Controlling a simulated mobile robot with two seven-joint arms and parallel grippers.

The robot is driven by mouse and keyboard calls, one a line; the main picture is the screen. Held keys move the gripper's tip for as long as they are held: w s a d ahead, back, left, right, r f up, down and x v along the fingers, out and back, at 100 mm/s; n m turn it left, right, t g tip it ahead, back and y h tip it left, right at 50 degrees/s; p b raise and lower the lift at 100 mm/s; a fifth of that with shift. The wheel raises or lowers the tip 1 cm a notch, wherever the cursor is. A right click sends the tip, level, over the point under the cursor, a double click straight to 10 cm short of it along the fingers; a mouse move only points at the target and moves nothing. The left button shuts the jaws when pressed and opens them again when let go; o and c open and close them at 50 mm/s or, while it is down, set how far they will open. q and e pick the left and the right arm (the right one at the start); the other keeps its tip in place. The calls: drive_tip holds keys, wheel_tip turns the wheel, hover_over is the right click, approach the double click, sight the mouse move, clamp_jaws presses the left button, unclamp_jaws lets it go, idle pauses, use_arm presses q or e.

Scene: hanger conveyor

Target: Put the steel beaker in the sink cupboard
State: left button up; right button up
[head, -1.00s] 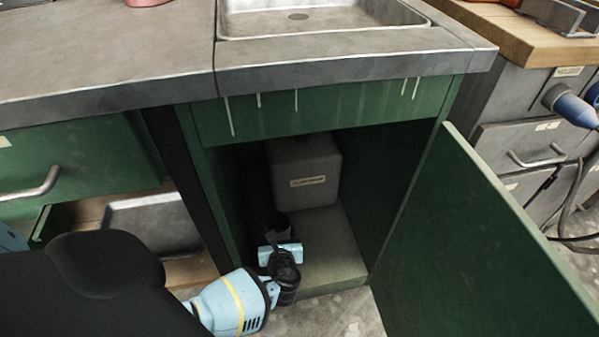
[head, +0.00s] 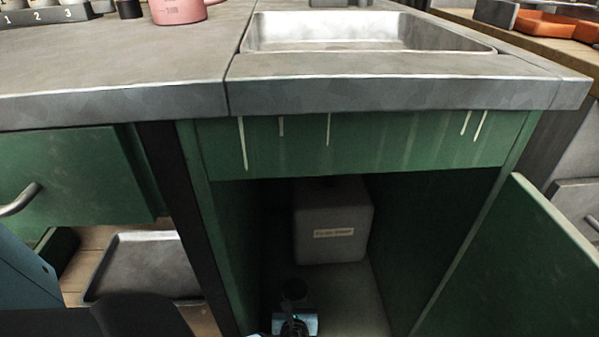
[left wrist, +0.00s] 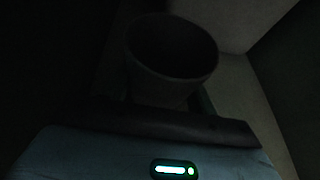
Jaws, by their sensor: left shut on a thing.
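The sink cupboard (head: 350,148) is green and stands open under the sink, its door (head: 520,265) swung out to the right. My left gripper (head: 294,308) is inside the lower left of the opening, shut on the steel beaker (head: 293,288), which looks dark in the shade. In the left wrist view the beaker (left wrist: 172,75) shows its open round mouth just beyond the dark finger bar (left wrist: 175,125). I cannot tell whether its base touches the cupboard floor (head: 357,300). My right gripper is not in view.
A grey box-shaped container (head: 334,225) with a label stands at the back of the cupboard. The metal sink (head: 370,33) is above. A pink jug (head: 178,10) stands on the counter (head: 120,60). A grey tray (head: 145,268) lies in the open space to the left.

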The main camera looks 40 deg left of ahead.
use_arm(q)
drive_tip(key=shift+f, duration=0.35)
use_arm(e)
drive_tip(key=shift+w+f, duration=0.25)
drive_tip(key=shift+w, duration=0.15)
